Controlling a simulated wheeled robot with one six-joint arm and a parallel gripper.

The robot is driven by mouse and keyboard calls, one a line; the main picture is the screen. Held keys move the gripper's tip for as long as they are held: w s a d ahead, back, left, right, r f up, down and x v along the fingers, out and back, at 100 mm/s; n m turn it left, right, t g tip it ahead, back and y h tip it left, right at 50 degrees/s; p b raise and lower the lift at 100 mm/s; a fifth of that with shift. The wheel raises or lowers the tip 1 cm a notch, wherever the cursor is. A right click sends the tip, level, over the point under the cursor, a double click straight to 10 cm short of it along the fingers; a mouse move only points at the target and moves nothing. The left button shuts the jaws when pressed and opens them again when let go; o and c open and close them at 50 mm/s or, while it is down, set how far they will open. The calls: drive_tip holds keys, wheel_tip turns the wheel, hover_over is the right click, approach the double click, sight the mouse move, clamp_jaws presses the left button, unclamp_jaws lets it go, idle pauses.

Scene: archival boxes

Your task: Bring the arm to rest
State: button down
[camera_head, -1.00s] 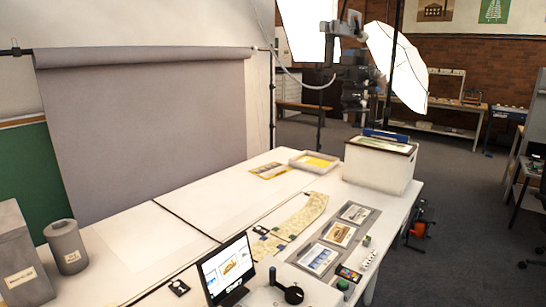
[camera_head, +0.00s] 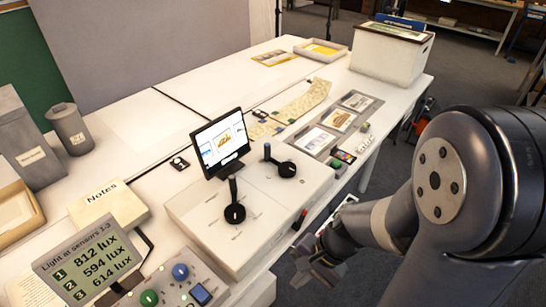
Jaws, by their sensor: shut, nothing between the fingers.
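My arm reaches in from the lower right in the head view, with a large dark joint and a grey link. My gripper (camera_head: 318,268) is at its end, low in the picture, just off the front edge of the white table (camera_head: 130,130). Its dark fingers are shut and I see nothing held in them. It is to the right of a white console (camera_head: 238,243) and does not appear to touch it. The exact fingertip outline is hard to make out against the dark floor.
The console bears a screen (camera_head: 220,143) and two black levers. A light meter display (camera_head: 88,262), a notes box (camera_head: 108,205) and a knob panel (camera_head: 180,285) stand at lower left. A white archival box (camera_head: 392,55) stands at the far end. Dark floor lies right of the table.

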drive_tip(key=shift+w+d+r, duration=0.1)
drive_tip(key=shift+w+d, duration=0.1)
drive_tip(key=shift+w, duration=0.6)
